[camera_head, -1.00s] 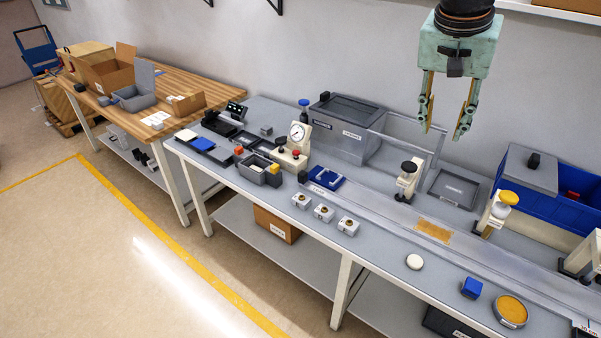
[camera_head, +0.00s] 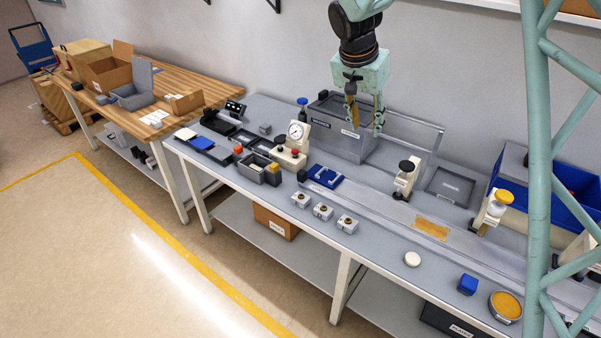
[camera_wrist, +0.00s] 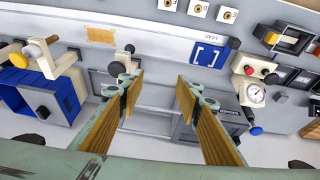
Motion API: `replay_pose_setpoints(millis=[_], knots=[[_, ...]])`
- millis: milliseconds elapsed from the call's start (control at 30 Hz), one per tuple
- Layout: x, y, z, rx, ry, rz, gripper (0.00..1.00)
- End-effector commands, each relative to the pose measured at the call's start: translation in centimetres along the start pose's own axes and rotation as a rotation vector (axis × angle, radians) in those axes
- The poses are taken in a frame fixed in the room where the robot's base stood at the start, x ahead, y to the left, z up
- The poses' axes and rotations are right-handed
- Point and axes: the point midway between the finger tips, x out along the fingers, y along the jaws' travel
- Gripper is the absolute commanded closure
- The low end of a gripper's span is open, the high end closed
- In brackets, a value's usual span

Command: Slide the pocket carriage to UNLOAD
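The pocket carriage appears to be the blue plate with pale bracket-shaped edges (camera_head: 325,176), at the left end of the long grey rail (camera_head: 385,208). In the wrist view the blue plate (camera_wrist: 209,54) lies right of centre, beside a label that reads LOAD (camera_wrist: 211,36). I cannot make out an UNLOAD mark. My gripper (camera_head: 365,121) is open and empty, in the air in front of the lidded grey bin and above the back of the bench. In the wrist view its two fingers (camera_wrist: 160,80) are spread, with the blue plate beyond the right one.
A black-knobbed post (camera_head: 405,178) and a yellow-knobbed post (camera_head: 493,208) stand along the rail. The grey bin (camera_head: 338,138) and a clear guard frame stand behind. A dial gauge stand (camera_head: 294,140) is left of the plate. Several small grey blocks (camera_head: 322,211) sit in front.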

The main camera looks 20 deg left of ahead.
Motion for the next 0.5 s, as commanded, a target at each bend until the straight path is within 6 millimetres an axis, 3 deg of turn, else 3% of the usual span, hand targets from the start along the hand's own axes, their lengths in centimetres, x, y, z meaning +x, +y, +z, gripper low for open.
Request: replay_pose_setpoints(millis=[500], knots=[[7.0,-10.5,1.5,0.022,0.014,-0.007,0.68]])
